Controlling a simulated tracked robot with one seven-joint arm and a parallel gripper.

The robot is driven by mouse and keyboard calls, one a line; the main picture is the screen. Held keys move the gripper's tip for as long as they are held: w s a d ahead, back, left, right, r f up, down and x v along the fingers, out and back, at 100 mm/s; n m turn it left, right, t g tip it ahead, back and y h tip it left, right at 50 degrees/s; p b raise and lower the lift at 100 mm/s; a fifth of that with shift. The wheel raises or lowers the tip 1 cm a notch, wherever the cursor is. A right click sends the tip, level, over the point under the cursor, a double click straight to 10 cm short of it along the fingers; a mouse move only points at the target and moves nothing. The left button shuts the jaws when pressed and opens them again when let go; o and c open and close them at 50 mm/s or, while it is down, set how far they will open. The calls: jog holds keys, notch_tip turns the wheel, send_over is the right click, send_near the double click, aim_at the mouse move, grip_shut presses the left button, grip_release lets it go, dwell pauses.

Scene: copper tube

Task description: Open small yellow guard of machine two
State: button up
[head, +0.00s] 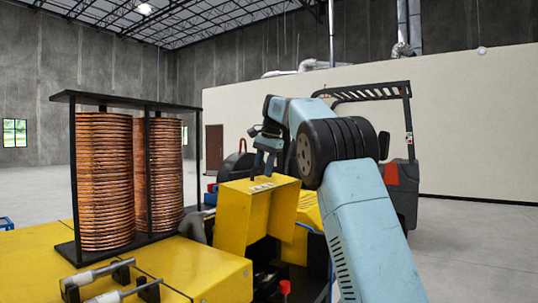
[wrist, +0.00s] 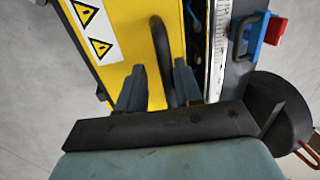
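The small yellow guard (head: 245,216) is a box-shaped cover in the middle of the head view, with labels along its upper edge. In the wrist view a yellow panel (wrist: 139,32) with warning triangles fills the upper middle, and a black curved handle (wrist: 162,55) stands at its right edge. My gripper (head: 268,160) is above and behind the yellow guard in the head view. In the wrist view its two fingers (wrist: 158,78) are apart, with the handle between them. I cannot tell whether either finger touches it.
Copper tube coils (head: 104,180) stand in a black rack on the yellow machine at the left. A forklift (head: 400,180) stands behind my arm at the right. A blue and red part (wrist: 262,32) is to the right of the handle. Grey floor is open at the far right.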

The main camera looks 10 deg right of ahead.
jog(key=v, duration=1)
jog(key=shift+r, duration=0.35)
jog(key=shift+d, duration=0.1)
